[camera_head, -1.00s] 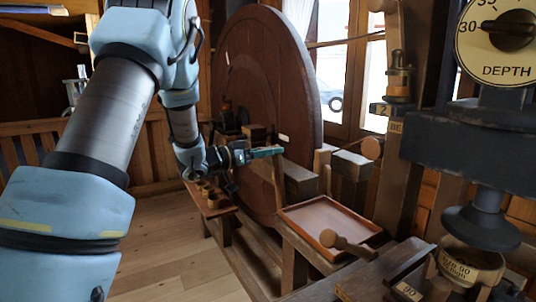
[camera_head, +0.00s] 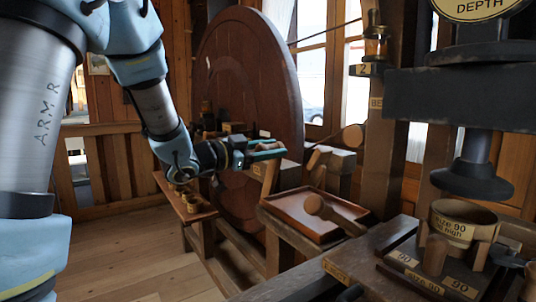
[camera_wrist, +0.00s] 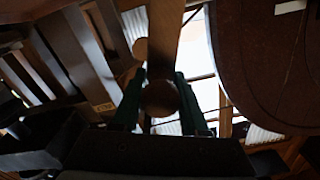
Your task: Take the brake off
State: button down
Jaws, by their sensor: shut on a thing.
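The brake appears to be a wooden lever (camera_head: 269,178) standing beside the big wheel (camera_head: 245,75), in the middle of the head view. My gripper (camera_head: 268,150) is at its upper end, with the jaws shut around it. In the wrist view, the lever's dark rounded end (camera_wrist: 160,98) sits between the two green fingers of my gripper (camera_wrist: 160,90), and the shaft runs up out of the frame. The lever leans slightly, its top to the right in the head view. Its foot is hidden behind the tray bench.
A bench with small turned pieces (camera_head: 190,203) stands left of the wheel. A press (camera_head: 470,180) stands at right. Floor at left is clear.

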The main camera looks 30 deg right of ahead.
jog(key=shift+s+f, duration=0.2)
jog(key=shift+c, duration=2.2)
grip_release()
jog(key=shift+r, duration=0.1)
jog(key=s+a+b, duration=0.1)
jog(key=a, duration=0.9)
jog(key=shift+s+a+b, duration=0.2)
jog(key=shift+a+b, duration=0.1)
jog(key=shift+a, duration=0.05)
